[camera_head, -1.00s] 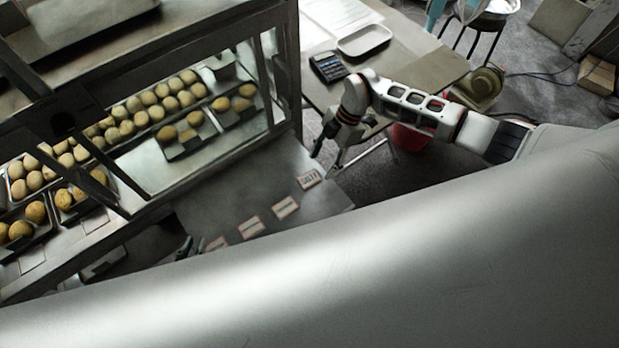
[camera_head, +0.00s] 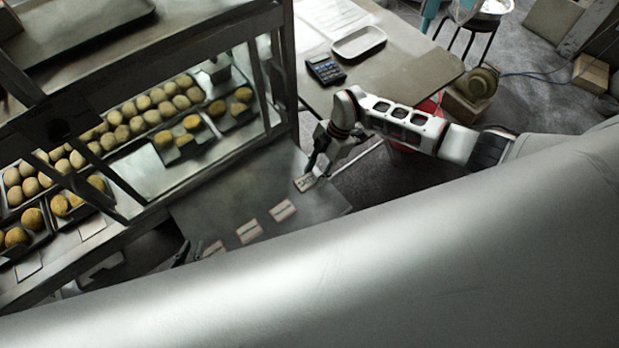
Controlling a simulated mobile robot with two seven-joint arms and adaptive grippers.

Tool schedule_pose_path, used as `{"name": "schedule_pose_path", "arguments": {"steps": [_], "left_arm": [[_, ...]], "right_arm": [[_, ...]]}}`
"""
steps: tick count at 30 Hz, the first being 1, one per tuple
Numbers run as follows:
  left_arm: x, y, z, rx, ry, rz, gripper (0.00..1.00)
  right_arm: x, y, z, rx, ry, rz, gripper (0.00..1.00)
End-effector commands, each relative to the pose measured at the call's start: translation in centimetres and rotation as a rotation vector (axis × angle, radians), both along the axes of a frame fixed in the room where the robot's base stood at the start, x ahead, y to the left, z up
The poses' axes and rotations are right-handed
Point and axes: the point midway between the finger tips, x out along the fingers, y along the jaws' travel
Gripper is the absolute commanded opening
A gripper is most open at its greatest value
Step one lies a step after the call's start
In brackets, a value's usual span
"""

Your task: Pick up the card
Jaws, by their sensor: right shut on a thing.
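More cards lie along the ledge to the left: one (camera_head: 282,210), another (camera_head: 249,231) and a partly hidden one (camera_head: 213,248). My left gripper (camera_head: 181,252) shows only as a small dark part at the ledge's left end; its fingers are not clear.
A glass display case (camera_head: 205,150) with trays of round buns stands left, beside the ledge. Behind is a table (camera_head: 400,72) with a calculator (camera_head: 325,69), a white tray (camera_head: 359,42) and papers. A red bucket (camera_head: 410,136) is under my right arm.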

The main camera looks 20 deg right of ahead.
Motion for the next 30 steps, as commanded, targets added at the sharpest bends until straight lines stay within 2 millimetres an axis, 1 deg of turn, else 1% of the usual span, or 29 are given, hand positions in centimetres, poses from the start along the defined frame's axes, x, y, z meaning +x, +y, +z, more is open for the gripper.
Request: {"name": "schedule_pose_path", "arguments": {"steps": [4, 7, 11, 14, 18, 24, 27, 30], "left_arm": [[0.0, 0.0, 0.1, 0.0, -0.001, 0.0, 0.15], [0.0, 0.0, 0.2, 0.0, -0.001, 0.0, 0.15], [0.0, 0.0, 0.5, 0.0, -0.001, 0.0, 0.15], [0.1, 0.0, 0.8, -0.001, -0.002, 0.0, 0.15], [0.1, 0.0, 1.0, -0.001, -0.003, 0.0, 0.15], [0.1, 0.0, 1.0, -0.001, -0.003, 0.0, 0.15], [0.1, 0.0, 0.9, 0.0, -0.003, 0.0, 0.15], [0.1, 0.0, 0.8, 0.0, -0.003, 0.0, 0.15]], "right_arm": [[0.0, 0.0, 0.3, 0.0, -0.001, 0.001, 0.12], [0.1, 0.0, 1.0, 0.001, -0.002, 0.0, 0.12], [0.1, -0.1, 2.9, 0.0, -0.003, 0.002, 0.12], [0.2, -0.1, 5.3, -0.001, -0.006, 0.002, 0.12], [0.1, -0.1, 9.4, -0.001, -0.006, 0.002, 0.12], [0.1, -0.1, 14.6, -0.001, -0.004, 0.002, 0.12], [0.1, 0.0, 16.6, 0.0, -0.004, 0.002, 0.12], [0.1, 0.0, 18.2, 0.0, -0.002, 0.0, 0.12]]}}
